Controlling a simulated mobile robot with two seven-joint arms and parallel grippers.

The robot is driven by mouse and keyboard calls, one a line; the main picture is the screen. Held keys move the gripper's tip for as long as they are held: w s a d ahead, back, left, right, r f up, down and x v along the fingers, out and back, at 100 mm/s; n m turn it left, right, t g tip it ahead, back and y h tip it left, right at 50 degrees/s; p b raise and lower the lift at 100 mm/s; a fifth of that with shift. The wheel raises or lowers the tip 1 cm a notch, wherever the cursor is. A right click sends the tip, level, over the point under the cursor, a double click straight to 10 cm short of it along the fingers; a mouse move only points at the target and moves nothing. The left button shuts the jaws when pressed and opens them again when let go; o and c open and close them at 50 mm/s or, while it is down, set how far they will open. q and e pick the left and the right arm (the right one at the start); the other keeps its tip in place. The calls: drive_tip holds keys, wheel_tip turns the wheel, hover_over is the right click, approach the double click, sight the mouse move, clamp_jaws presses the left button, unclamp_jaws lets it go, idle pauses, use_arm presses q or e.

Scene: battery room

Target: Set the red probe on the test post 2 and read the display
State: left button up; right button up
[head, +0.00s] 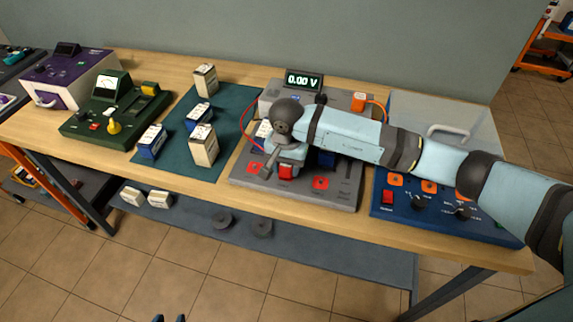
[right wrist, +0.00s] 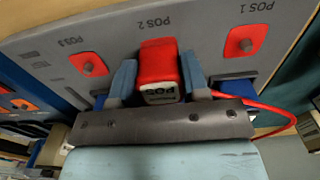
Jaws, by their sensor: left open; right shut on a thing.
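The grey test board (head: 302,198) carries red post pads. Its display (head: 303,81) reads 0.00 V. My right gripper (right wrist: 160,78) is shut on the red probe (right wrist: 158,60), which also shows in the head view (head: 286,171). The probe is at the POS 2 label and hides post 2; I cannot tell whether it touches the post. The POS 1 post (right wrist: 246,43) and POS 3 post (right wrist: 88,67) are bare. The tips of my left gripper (head: 170,318) show at the bottom edge, open and empty, well away from the board.
A red cable (right wrist: 278,110) runs from the probe. Boxed batteries (head: 203,146) stand on the green mat (head: 178,138). A green meter unit (head: 115,105) is further left. A blue panel (head: 400,206) is right of the board, under my right arm.

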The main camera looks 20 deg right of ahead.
drive_tip(key=shift+f+b, duration=0.5)
drive_tip(key=shift+f, duration=0.05)
drive_tip(key=o, duration=0.7)
drive_tip(key=shift+o, duration=0.2)
drive_tip(key=shift+r+p, duration=2.15)
drive_tip(key=shift+r, duration=3.4)
